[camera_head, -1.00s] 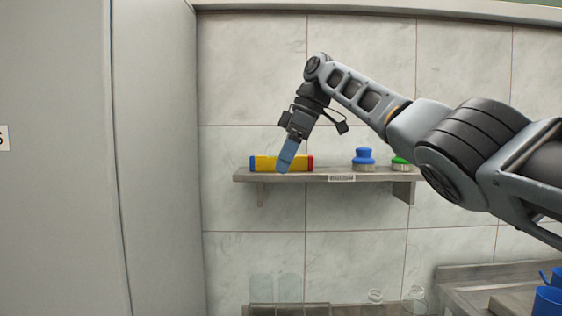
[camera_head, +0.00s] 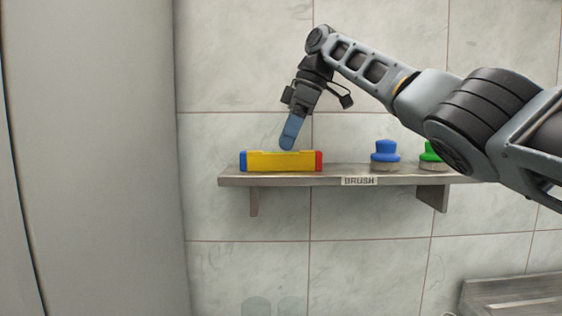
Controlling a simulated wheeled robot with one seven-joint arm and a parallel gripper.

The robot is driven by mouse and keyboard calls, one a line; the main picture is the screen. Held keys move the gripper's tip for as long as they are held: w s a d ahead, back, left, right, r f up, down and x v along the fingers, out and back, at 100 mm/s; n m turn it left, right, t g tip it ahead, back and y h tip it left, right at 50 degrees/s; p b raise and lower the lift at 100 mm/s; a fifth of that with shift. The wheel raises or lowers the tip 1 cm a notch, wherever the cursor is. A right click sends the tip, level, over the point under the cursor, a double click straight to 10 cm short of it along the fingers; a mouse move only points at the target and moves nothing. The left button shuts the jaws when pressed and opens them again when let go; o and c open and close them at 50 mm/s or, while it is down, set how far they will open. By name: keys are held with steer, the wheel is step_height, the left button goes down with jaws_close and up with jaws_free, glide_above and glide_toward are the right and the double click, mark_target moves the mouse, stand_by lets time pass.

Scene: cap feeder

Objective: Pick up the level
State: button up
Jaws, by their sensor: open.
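The level (camera_head: 283,162) is a long yellow bar with a blue left end and a red right end. It lies lengthwise on the left part of the wall shelf (camera_head: 340,174). My gripper (camera_head: 289,143) points down with its blue fingers just above the level's middle in the picture. It is open and holds nothing. The gap between the fingers is hidden from this side. I cannot tell how far the fingertips are in front of the level.
A blue brush (camera_head: 385,155) and a green brush (camera_head: 432,157) stand on the shelf right of the level, the green one partly behind my arm. A "BRUSH" label (camera_head: 359,181) is on the shelf's front edge. A grey cabinet (camera_head: 95,150) stands at the left.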

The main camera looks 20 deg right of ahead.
mark_target(281, 153)
steer(key=shift+p+x, duration=0.3)
steer(key=shift+x, duration=1.85)
steer(key=c, duration=1.1)
steer(key=shift+r, duration=0.1)
steer(key=shift+c, duration=0.2)
